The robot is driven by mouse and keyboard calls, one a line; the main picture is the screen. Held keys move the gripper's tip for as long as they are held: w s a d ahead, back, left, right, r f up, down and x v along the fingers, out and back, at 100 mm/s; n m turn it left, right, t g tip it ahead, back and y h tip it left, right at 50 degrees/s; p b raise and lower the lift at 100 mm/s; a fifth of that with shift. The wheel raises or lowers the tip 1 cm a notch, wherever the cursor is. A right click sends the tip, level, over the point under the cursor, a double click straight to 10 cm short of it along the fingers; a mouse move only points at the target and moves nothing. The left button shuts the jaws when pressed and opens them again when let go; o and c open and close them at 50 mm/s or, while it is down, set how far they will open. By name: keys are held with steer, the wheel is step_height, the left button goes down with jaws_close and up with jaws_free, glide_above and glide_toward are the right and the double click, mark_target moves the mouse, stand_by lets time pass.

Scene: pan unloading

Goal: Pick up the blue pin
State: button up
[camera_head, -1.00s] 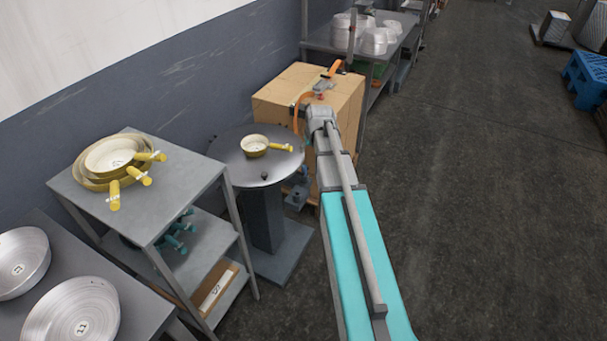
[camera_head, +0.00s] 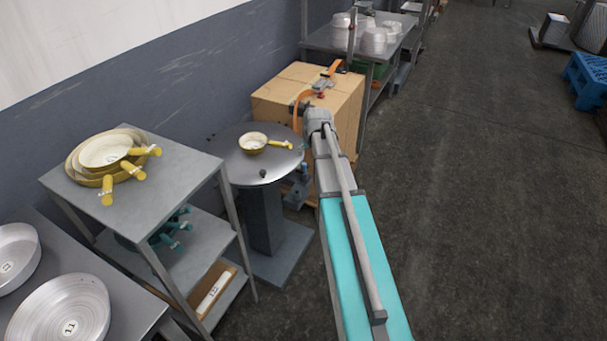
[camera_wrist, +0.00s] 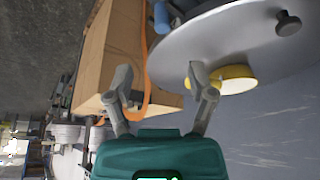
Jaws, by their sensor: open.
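No pin that is clearly blue can be made out. A small blue cylinder-like part (camera_wrist: 163,17) shows at the round table's edge in the wrist view; whether it is the pin I cannot tell. A small dark knob-headed piece (camera_head: 263,173) stands on the round grey table (camera_head: 240,172) and also shows in the wrist view (camera_wrist: 288,23). My gripper (camera_wrist: 160,78) is open and empty, its fingers spread near the table's rim. One finger overlaps a yellow pan (camera_wrist: 236,78) in the picture; contact cannot be told.
A small yellow-handled pan (camera_head: 254,143) sits on the round table. A cardboard box (camera_head: 283,88) stands just behind my wrist. A grey shelf (camera_head: 190,168) with stacked yellow pans (camera_head: 106,152) is at left. Open floor (camera_head: 480,200) lies to the right.

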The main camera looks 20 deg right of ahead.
steer(key=b, duration=0.4)
glide_above(304, 164)
steer(key=s, duration=0.2)
steer(key=shift+s+f, duration=0.2)
steer(key=shift+f, duration=1.9)
steer(key=shift+b+x, duration=2.25)
steer(key=shift+x, duration=0.35)
steer(key=shift+a, duration=0.15)
jaws_close()
